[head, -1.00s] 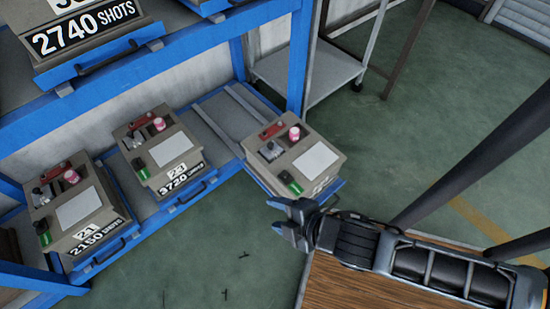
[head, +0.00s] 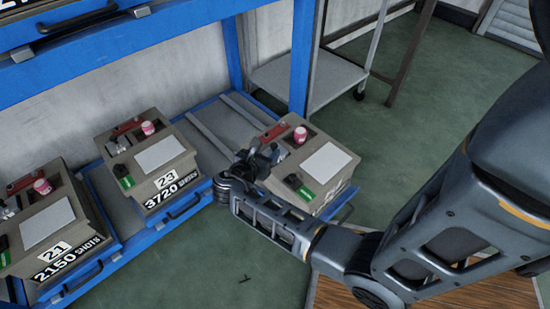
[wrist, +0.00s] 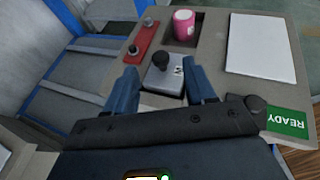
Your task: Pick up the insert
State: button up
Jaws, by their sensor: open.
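The grey metal insert (wrist: 165,78) with a black knob on top sits in the grey mould box (wrist: 215,68) in the wrist view. My gripper (wrist: 162,90) is open, with one blue-grey finger on each side of the insert in the picture. I cannot tell whether the fingers touch it or how high they are above it. In the head view my gripper (head: 256,160) is over the left part of the rightmost box (head: 335,198) and hides the insert.
A red bar (wrist: 143,38), a pink cylinder (wrist: 184,24), a white plate (wrist: 262,48) and a green READY tag (wrist: 287,122) are on the same box. Two similar boxes, 3720 (head: 172,190) and 2150 (head: 62,250), stand left on the blue rack (head: 306,50).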

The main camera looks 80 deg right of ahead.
aim_at(272, 147)
jog(key=b+x, duration=0.1)
jog(key=x, duration=0.2)
jog(key=b+x, duration=0.2)
jog(key=x, duration=0.1)
jog(key=shift+f, duration=0.35)
jog(key=shift+d, duration=0.2)
grip_shut()
